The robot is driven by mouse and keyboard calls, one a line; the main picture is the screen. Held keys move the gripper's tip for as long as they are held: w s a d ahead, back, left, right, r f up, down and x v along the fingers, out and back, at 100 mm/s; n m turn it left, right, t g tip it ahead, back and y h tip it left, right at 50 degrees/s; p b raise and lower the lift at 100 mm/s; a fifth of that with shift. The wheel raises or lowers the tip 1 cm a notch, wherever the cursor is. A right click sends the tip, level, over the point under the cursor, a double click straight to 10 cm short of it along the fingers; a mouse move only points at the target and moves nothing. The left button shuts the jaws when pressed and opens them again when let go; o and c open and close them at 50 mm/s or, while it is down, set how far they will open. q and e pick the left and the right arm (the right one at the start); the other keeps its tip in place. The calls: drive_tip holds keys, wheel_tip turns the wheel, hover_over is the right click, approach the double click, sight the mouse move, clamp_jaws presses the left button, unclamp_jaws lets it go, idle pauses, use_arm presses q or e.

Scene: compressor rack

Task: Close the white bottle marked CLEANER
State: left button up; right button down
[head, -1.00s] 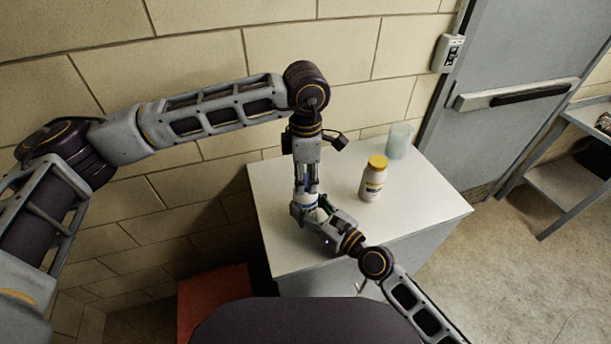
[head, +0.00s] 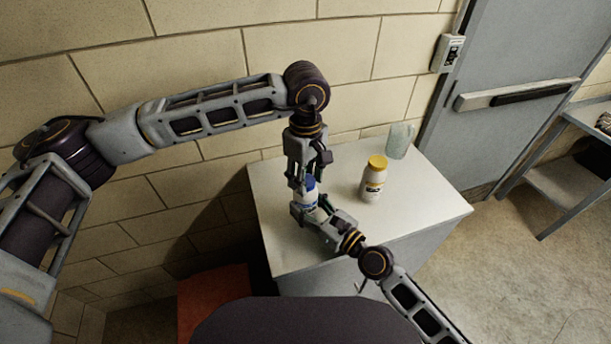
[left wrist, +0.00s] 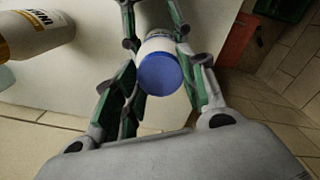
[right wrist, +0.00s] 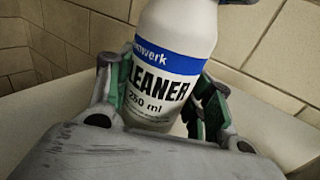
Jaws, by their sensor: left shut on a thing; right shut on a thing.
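The white CLEANER bottle (right wrist: 168,70) stands upright, its blue-banded label facing the right wrist camera. My right gripper (head: 313,208) is shut around its body, one finger on each side. A blue cap (left wrist: 160,75) sits at the bottle's top in the left wrist view; how tightly it sits cannot be told. My left gripper (head: 309,178) points down from above, its fingers closed on either side of the cap. The bottle also shows small between the two grippers in the head view (head: 311,198). The bottle's top is out of the right wrist view.
A white bottle with a yellow cap (head: 373,180) stands to the right on the white-topped cabinet (head: 425,200). A translucent cup (head: 400,141) stands behind it. A block wall (head: 210,60) is close behind. The cabinet's right front is clear.

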use_arm(q)
drive_tip(key=m, duration=0.3)
drive_tip(key=o, duration=1.1)
drive_tip(key=shift+r, duration=0.1)
drive_tip(key=shift+r, duration=2.15)
drive_tip(key=shift+d, duration=0.1)
drive_tip(key=shift+c, duration=0.3)
